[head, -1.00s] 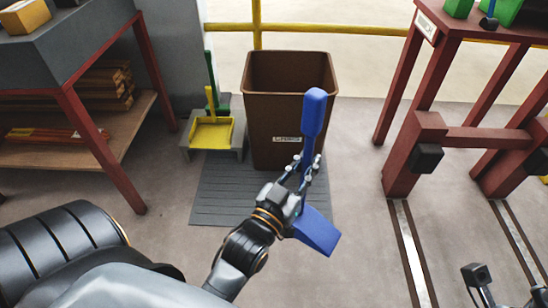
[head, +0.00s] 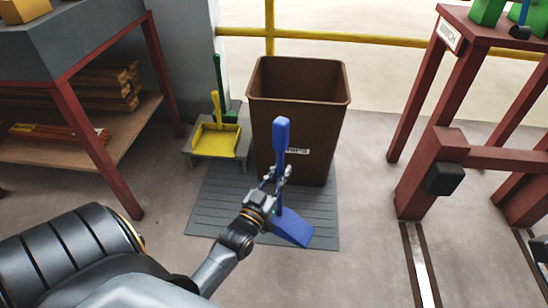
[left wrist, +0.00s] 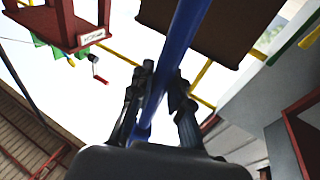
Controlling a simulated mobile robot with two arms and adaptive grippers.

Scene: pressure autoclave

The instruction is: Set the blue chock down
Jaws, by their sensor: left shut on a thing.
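The blue chock (head: 291,229) has a wedge foot at the bottom and an upright handle with a thick blue grip at the top. My left gripper (head: 277,178) is shut on the handle, between the grip and the wedge. In the left wrist view the blue handle (left wrist: 178,50) passes between the fingers (left wrist: 158,105). The wedge shows over the grey ribbed mat (head: 215,215), near its front edge. I cannot tell whether it touches the mat. My right gripper is not in view.
A brown bin (head: 298,110) stands on the mat's back part, just behind the chock. A low grey stand with a yellow dustpan (head: 215,140) is left of it. A red-legged workbench (head: 92,135) is at left, a red frame (head: 428,175) at right.

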